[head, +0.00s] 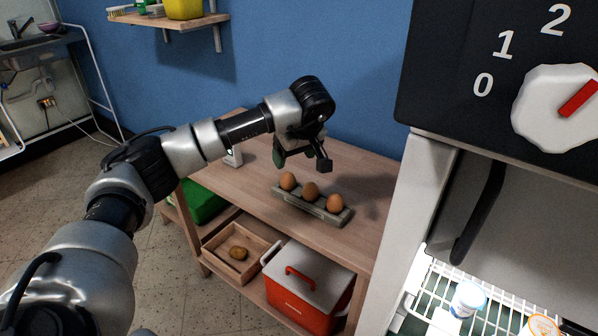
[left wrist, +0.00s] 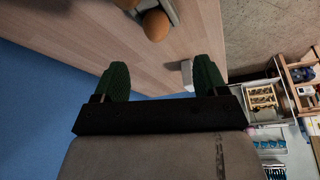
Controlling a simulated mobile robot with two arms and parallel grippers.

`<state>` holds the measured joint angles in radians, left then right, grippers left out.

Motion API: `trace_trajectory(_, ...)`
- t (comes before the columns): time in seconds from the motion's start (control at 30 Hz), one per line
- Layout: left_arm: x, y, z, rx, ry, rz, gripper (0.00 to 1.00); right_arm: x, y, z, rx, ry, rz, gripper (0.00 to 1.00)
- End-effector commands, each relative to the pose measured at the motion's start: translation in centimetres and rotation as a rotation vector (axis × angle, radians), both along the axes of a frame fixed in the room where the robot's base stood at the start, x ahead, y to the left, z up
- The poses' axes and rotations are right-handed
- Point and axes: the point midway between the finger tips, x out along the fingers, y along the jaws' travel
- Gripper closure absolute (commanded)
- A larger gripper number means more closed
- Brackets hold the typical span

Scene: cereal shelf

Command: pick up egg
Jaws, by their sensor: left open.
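Three brown eggs sit in a row in a grey egg holder (head: 314,207) on the wooden shelf top. They are the left egg (head: 288,181), the middle egg (head: 311,191) and the right egg (head: 334,203). My left gripper (head: 302,160) is open and empty, above and behind the holder, near the wall side. In the left wrist view, its two green fingers (left wrist: 161,82) are spread apart with wood beyond them. One egg (left wrist: 156,25) shows past the fingertips at the top, apart from them, and part of another egg is cut off by the edge. My right gripper is not in view.
The wooden shelf top (head: 365,225) is mostly clear around the holder. A white object (head: 233,157) stands at its left end. Below are a wooden tray (head: 226,262) and a red cooler (head: 305,290). A large appliance (head: 420,195) stands at the right.

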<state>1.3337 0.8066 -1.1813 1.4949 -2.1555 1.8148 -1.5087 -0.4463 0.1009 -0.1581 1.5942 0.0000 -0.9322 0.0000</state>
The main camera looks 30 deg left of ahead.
Motion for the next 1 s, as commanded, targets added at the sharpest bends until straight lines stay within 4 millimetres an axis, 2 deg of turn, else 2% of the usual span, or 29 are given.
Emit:
trace_trajectory(0.3, 0.7, 1.3, -4.1, 0.000, 0.003, 0.001, 0.27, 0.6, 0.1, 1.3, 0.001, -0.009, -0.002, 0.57)
trace_trajectory(0.57, 1.2, 2.0, -6.1, -0.002, 0.003, -0.001, 0.27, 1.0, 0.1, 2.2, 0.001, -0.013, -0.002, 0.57)
trace_trajectory(0.8, 1.9, 3.1, -9.3, -0.003, 0.001, 0.000, 0.27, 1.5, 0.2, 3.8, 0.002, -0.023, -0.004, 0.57)
trace_trajectory(1.0, 2.1, 3.4, -10.1, -0.001, 0.000, 0.000, 0.27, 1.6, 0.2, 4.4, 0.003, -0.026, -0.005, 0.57)
